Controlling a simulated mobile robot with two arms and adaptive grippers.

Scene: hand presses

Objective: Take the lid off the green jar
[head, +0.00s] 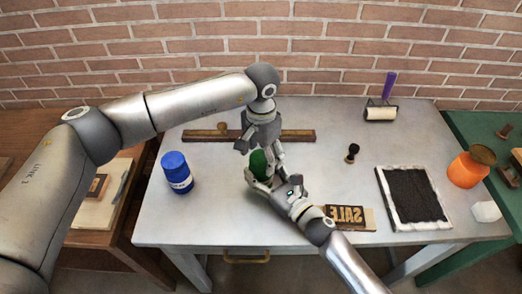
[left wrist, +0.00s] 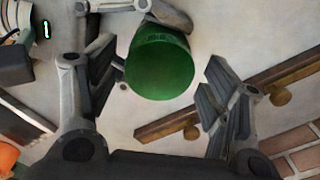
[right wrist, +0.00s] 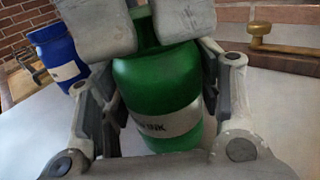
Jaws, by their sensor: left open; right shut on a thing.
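The green jar (head: 258,162) stands upright near the middle of the grey table. Its green body with a pale ink label fills the middle of the right wrist view (right wrist: 158,85). My right gripper (head: 262,179) is shut on the jar body from the front. My left gripper (head: 247,147) points down over the jar, open. In the left wrist view the round green lid (left wrist: 160,65) lies between its spread fingers. In the right wrist view those left fingers hide most of the jar's top, so contact with the lid is unclear.
A blue jar (head: 177,172) stands to the left. A wooden rail (head: 298,136) lies behind. The SALE block (head: 350,217), a small black-handled stamp (head: 352,153), a roller (head: 381,113), a black ink tray (head: 383,188) and an orange jar (head: 467,170) are to the right.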

